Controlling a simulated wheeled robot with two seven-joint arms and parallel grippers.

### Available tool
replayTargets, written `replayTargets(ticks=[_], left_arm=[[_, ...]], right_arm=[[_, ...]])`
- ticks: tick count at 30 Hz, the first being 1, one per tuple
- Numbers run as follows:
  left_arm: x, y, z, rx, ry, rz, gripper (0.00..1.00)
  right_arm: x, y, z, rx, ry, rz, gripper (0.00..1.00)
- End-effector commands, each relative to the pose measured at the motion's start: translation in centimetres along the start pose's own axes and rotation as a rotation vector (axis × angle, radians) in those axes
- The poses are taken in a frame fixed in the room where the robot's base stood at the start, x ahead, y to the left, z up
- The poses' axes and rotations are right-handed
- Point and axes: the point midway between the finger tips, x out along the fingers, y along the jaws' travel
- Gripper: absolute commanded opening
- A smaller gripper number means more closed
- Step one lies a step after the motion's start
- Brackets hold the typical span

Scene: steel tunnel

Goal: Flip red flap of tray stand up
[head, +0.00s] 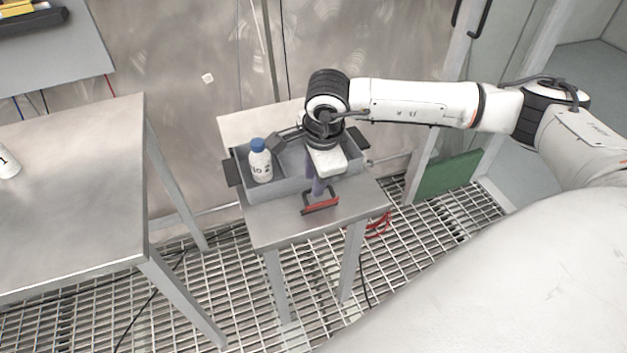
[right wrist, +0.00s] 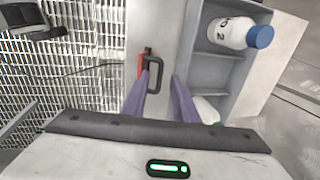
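The tray stand is a small metal table (head: 290,228) carrying a grey divided tray (head: 290,187). The red flap (head: 320,206), a red bar with a dark handle-like frame, is at the stand's front, just before the tray. It also shows in the right wrist view (right wrist: 143,66). My right gripper (head: 318,190) reaches down over the tray's front side, close behind the flap. In the right wrist view its two purple fingers (right wrist: 160,82) are apart, with the flap's frame near the left fingertip. Contact cannot be told. My left gripper is not in view.
A white bottle with a blue cap (head: 260,162) stands in the tray's left compartment. A white object (right wrist: 206,109) in another compartment is partly hidden by my finger. A larger metal table (head: 70,190) stands at left, with open grating floor between.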

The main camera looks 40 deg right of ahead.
Motion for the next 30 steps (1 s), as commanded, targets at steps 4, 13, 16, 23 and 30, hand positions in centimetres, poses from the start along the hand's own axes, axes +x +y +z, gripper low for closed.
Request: replayTargets(ticks=[4,13,16,23,30], left_arm=[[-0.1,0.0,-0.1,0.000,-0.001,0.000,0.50],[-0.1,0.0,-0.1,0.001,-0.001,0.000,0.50],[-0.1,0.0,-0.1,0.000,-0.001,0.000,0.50],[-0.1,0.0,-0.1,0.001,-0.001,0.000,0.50],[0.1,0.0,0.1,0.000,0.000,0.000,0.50]], right_arm=[[1.6,0.0,0.1,-0.001,-0.002,0.001,0.26],[2.3,0.0,0.1,-0.001,-0.002,0.000,0.26],[2.2,0.0,0.1,-0.001,-0.002,0.001,0.21],[2.2,0.0,0.1,0.000,-0.002,0.001,0.00],[2.5,-0.7,0.1,0.004,0.002,0.062,0.00]])
